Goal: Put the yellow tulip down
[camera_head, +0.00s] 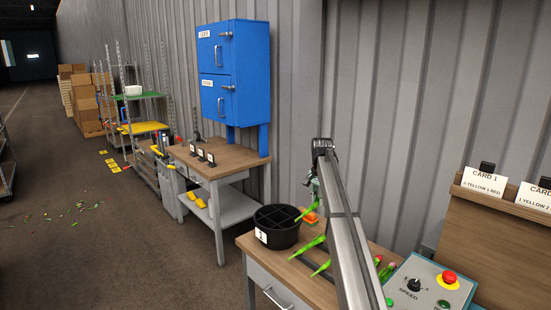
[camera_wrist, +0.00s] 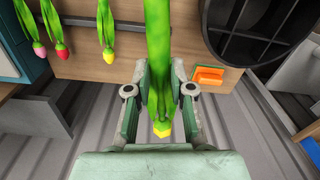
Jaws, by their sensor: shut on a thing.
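The yellow tulip (camera_wrist: 158,70) is held between the two fingers of my gripper (camera_wrist: 160,92). Its green stem and leaves run away from the wrist camera, and its yellow head (camera_wrist: 162,131) is close to the palm. In the head view, my gripper (camera_head: 315,187) is largely hidden by my arm, with a green part of the tulip (camera_head: 308,212) showing beside the black round bucket (camera_head: 277,240). In the wrist view, the bucket (camera_wrist: 213,45) is at the upper right, apart from the held tulip.
Tulips with pink (camera_wrist: 38,48), red (camera_wrist: 60,50) and yellow (camera_wrist: 108,58) heads lie on the wooden bench (camera_wrist: 140,66). An orange object (camera_wrist: 207,75) lies near the bucket. A control box (camera_head: 430,285) and card rack (camera_head: 500,225) are at right.

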